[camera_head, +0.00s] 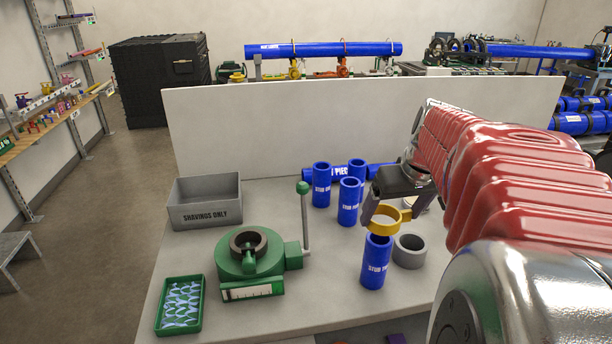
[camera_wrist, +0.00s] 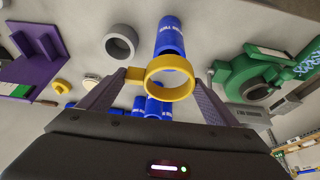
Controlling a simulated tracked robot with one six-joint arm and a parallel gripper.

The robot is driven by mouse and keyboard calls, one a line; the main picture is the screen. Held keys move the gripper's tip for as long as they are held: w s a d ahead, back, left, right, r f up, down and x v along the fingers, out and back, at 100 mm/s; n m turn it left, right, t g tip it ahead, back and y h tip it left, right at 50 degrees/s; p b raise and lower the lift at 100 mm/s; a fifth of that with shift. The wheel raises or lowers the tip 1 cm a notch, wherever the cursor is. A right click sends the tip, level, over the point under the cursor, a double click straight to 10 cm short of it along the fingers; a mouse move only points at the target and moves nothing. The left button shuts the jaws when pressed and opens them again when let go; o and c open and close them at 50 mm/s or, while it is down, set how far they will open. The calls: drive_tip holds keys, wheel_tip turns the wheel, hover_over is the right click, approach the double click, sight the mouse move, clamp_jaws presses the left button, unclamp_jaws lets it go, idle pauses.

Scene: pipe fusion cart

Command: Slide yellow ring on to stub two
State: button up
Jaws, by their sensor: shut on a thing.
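My gripper (camera_head: 392,212) is shut on the yellow ring (camera_head: 372,222), with one finger on each side of it. In the wrist view, the ring (camera_wrist: 169,92) sits between my fingers, its side tab toward the left finger. The front blue stub (camera_head: 376,268) stands upright on the table, just below the ring in the head view; its label looks like stub two. The ring appears above its rim, not around it; the exact gap is hard to tell. In the wrist view, this stub (camera_wrist: 170,32) overlaps the ring's far edge.
A grey collar (camera_head: 409,252) stands close right of the front stub. A green clamp tool (camera_head: 248,262) with a lever, a grey shavings bin (camera_head: 206,212) and a green tray (camera_head: 160,325) are left.

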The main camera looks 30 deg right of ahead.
sight(388, 240)
drive_tip(key=shift+f, duration=1.45)
drive_tip(key=shift+f, duration=3.05)
idle(0.5)
drive_tip(key=o, duration=0.9)
drive_tip(key=shift+o, duration=0.2)
drive_tip(key=v, duration=1.4)
drive_tip(key=shift+f, duration=0.15)
